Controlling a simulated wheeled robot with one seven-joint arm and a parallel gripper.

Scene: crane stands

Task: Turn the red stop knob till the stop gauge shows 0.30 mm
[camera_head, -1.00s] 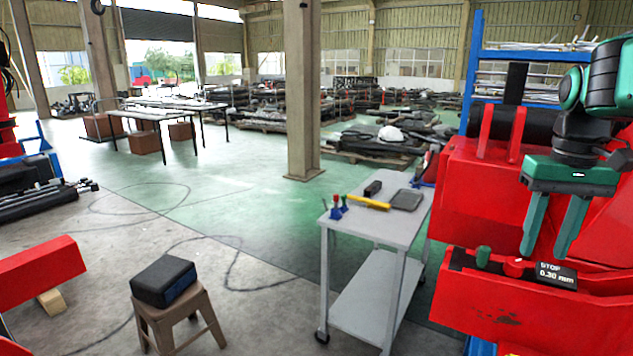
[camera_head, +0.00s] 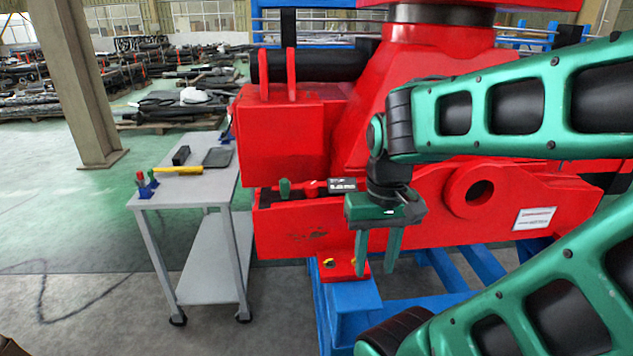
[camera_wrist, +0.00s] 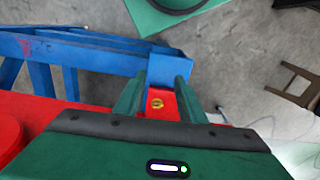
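The red stop knob (camera_head: 311,188) sits on a dark strip along the top of the red crane part, left of the gripper. My gripper (camera_head: 377,268) points down, right of and below the gauge in the head view, clear of the knob. Its two fingers are apart and hold nothing. In the wrist view the fingers (camera_wrist: 156,92) show a yellow fitting (camera_wrist: 157,103) on a red surface between them.
A green knob (camera_head: 285,188) stands left of the red one. A grey trolley (camera_head: 215,186) with tools is at the left. A blue stand (camera_head: 350,310) carries a red block below the crane part. Open floor lies left of the trolley.

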